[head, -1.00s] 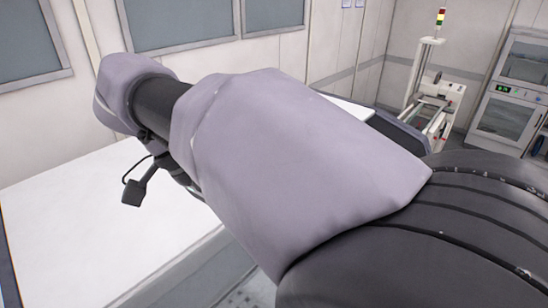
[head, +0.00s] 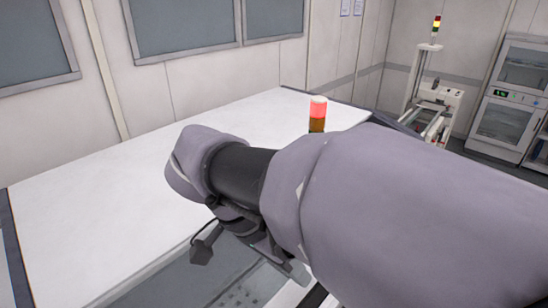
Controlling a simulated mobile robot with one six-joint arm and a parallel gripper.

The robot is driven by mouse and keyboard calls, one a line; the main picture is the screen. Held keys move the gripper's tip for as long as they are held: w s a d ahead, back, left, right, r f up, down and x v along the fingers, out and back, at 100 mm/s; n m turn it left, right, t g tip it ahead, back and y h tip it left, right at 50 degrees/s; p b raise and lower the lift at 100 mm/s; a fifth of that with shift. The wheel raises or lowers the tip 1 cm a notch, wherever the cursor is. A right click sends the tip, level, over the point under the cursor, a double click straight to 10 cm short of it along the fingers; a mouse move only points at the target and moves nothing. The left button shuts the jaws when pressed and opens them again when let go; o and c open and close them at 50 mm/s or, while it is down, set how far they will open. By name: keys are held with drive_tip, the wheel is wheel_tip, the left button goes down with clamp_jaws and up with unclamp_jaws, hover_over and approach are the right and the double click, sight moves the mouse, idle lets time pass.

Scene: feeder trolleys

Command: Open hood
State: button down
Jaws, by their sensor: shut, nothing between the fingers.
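The large white panel (head: 95,215) in the middle and left of the head view looks like the machine's hood. It lies as a broad, nearly flat surface, and I see no gap under it. A greyish, window-like lower face (head: 190,288) shows below its front edge. My gripper (head: 282,262) is only partly seen, below my grey-covered wrist, near that front edge. It is shut and empty. My arm hides much of it, and I cannot tell whether it touches the panel.
The windowed wall (head: 140,95) runs behind the panel. My arm fills the lower right.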

sight(312, 306)
drive_tip(key=s+f+b, duration=0.1)
drive_tip(key=f, duration=0.1)
drive_tip(key=s+d+f+b, duration=0.1)
drive_tip(key=b, duration=0.1)
drive_tip(key=s+d+f+b, duration=0.1)
drive_tip(key=f+b, duration=0.1)
drive_tip(key=shift+s+d+f, duration=0.1)
drive_tip(key=shift+d+f, duration=0.1)
drive_tip(key=shift+f, duration=0.1)
drive_tip(key=shift+r, duration=0.1)
